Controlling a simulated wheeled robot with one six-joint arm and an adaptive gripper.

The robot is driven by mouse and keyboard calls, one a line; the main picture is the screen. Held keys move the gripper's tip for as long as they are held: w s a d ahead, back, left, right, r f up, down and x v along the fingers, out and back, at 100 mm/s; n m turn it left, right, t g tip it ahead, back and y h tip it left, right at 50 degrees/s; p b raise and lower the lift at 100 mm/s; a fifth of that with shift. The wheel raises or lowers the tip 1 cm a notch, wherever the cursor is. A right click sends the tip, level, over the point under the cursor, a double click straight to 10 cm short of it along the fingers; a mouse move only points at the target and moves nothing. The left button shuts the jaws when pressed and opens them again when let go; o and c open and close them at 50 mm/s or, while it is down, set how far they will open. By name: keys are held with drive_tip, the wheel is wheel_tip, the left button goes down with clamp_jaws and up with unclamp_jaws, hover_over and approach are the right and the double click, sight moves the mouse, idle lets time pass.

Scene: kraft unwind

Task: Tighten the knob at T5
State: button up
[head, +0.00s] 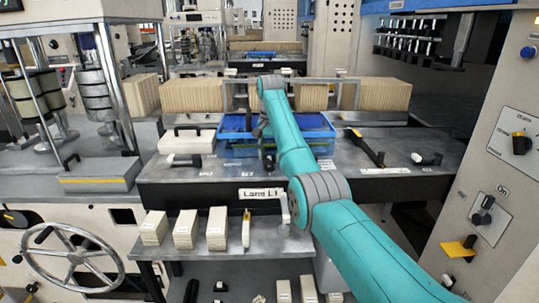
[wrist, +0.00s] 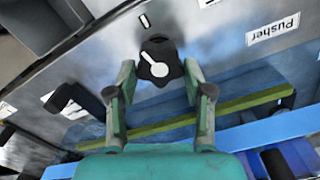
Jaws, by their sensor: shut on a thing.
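A black lobed knob (wrist: 166,52) with a white pointer mark sits on a grey metal surface in the wrist view. My gripper (wrist: 159,72) has its two teal fingertips at either side of the knob's near part and is shut on it. A short black-and-white mark (wrist: 143,20) lies on the surface just beyond the knob. I can read no T5 label. In the head view, my teal arm reaches over the bench, and the knob and fingertips cannot be made out there.
A "Pusher" label (wrist: 273,29) lies right of the knob. A blue tray (head: 240,150) stands on the bench (head: 210,192) beside my arm, with a white case (head: 187,141) to its left. Black handles (head: 365,146) stand to the right. Stacked brown boards (head: 385,95) line the back.

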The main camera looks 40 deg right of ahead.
drive_tip(key=shift+r+m, duration=0.35)
drive_tip(key=shift+m, duration=0.65)
drive_tip(key=o, duration=1)
drive_tip(key=shift+o, duration=0.7)
drive_tip(key=shift+f, duration=0.15)
drive_tip(key=shift+f, duration=0.1)
